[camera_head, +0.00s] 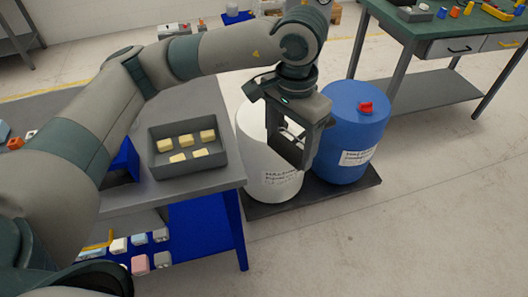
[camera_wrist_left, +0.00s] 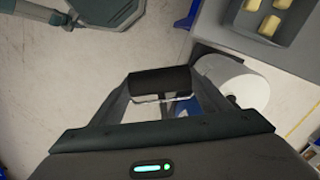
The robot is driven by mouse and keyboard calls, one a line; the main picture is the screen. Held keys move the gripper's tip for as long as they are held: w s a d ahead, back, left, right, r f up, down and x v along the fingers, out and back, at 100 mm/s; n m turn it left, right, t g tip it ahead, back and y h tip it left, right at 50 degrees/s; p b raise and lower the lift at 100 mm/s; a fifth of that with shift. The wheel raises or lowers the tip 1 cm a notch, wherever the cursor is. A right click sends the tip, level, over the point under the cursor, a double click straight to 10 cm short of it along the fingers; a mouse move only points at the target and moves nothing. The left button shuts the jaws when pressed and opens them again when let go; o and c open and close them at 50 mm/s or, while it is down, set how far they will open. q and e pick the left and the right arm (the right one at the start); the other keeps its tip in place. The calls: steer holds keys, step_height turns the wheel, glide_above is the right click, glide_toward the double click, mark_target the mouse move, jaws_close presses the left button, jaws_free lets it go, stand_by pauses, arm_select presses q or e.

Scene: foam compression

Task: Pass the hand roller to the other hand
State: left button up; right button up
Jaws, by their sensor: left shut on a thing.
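My left gripper (camera_head: 292,150) reaches out over the floor just beyond the grey table, in front of the drums in the head view. It is shut on the hand roller (camera_wrist_left: 160,80), which shows in the left wrist view as a dark cylinder with a thin metal frame below it. The roller lies crosswise between the fingers of my left gripper (camera_wrist_left: 162,100). In the head view the roller is mostly hidden by the gripper's fingers.
A white drum (camera_head: 255,135) and a blue drum (camera_head: 350,130) stand on a dark pallet (camera_head: 315,192) behind the gripper. A grey tray (camera_head: 215,165) with several yellow foam blocks sits on the grey table (camera_head: 200,186). Another workbench (camera_head: 440,48) stands at the upper right. The floor at the lower right is clear.

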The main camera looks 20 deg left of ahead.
arm_select(q)
steer(key=d+r+m, duration=0.1)
steer(key=d, duration=0.1)
steer(key=w+d+r+m, duration=0.1)
steer(key=d+r, duration=0.1)
steer(key=shift+w+d+r+m, duration=0.15)
steer(key=shift+w+d+m, duration=0.05)
steer(key=shift+d+m, duration=0.1)
steer(key=shift+a, duration=0.1)
